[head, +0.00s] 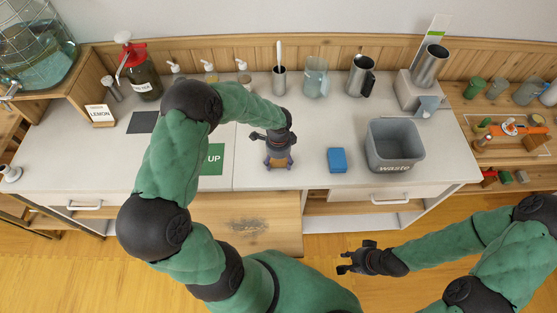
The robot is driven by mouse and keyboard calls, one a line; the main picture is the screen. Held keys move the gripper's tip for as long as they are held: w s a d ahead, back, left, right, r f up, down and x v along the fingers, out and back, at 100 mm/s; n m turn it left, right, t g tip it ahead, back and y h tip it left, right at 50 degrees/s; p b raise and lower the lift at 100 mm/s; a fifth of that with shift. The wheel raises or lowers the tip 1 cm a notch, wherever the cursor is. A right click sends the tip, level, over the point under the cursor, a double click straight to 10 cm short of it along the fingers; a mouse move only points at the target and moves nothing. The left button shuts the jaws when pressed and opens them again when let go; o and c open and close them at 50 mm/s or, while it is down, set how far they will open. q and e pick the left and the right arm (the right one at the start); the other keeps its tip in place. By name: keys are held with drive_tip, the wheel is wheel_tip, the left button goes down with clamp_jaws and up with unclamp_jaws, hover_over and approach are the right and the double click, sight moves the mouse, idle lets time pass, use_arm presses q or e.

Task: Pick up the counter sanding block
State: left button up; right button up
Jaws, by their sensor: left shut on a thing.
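My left gripper (278,161) points down at the counter, left of the blue block. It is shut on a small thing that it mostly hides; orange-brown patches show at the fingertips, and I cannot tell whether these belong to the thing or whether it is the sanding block. A plain blue block (337,160) lies on the white counter (315,125), apart from both grippers. My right gripper (354,256) is open and empty, over the wooden floor in front of the counter.
A grey waste bin (394,148) stands right of the blue block. A steel cup (279,82), a clear jug (315,78) and a steel pitcher (360,76) stand along the back. A green card (212,159) lies left of my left gripper.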

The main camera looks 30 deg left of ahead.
use_arm(q)
drive_tip(key=shift+r, duration=0.45)
wheel_tip(320, 180, up, 2)
drive_tip(key=shift+r+p, duration=0.1)
drive_tip(key=shift+p, duration=0.2)
drive_tip(key=s+d+r+p, duration=0.1)
drive_tip(key=s+r+p, duration=0.1)
drive_tip(key=s+r, duration=0.8)
drive_tip(key=s, duration=0.4)
